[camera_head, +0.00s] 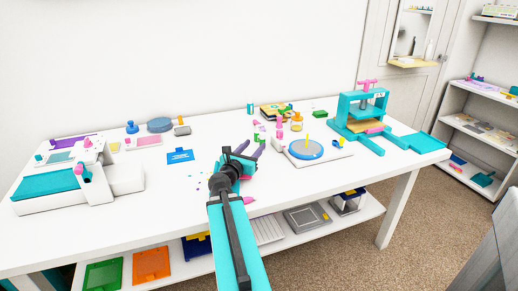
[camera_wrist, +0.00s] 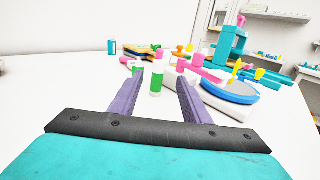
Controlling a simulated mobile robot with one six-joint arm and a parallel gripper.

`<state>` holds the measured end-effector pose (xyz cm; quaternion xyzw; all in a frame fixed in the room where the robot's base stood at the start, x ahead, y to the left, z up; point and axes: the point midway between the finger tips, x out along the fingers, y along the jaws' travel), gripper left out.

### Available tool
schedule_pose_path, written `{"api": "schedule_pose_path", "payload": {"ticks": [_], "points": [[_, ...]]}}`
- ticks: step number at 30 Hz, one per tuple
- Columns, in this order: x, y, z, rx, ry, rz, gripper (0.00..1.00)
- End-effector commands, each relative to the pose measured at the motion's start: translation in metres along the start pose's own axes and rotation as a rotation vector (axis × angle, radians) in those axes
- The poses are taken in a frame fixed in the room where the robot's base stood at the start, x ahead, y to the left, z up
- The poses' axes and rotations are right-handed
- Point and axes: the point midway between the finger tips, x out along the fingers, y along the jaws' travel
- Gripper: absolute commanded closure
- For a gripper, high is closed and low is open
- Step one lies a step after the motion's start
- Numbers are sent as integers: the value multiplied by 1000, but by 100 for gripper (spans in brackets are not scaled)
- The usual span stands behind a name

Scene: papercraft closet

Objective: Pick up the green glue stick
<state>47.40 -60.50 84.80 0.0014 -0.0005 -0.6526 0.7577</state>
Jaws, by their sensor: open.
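The stick appears a little ahead of the fingertips, with no clear contact. In the head view my gripper (camera_head: 250,147) reaches low over the middle of the table. A small green item (camera_head: 262,136) just beyond it seems to be the stick, partly crowded by other things.
A teal press (camera_head: 362,110) stands at the table's right. The table left of my gripper is fairly clear.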

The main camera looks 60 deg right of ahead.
Motion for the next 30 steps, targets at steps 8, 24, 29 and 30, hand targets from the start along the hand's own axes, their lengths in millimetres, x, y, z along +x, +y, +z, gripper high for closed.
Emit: {"api": "schedule_pose_path", "payload": {"ticks": [8, 24, 29, 30], "points": [[-2, 3, 0, -4, -2, 5, 57], [31, 6, 0, -3, -1, 7, 57], [48, 6, 0, -3, -1, 7, 57], [52, 7, 0, -3, -1, 7, 57]]}}
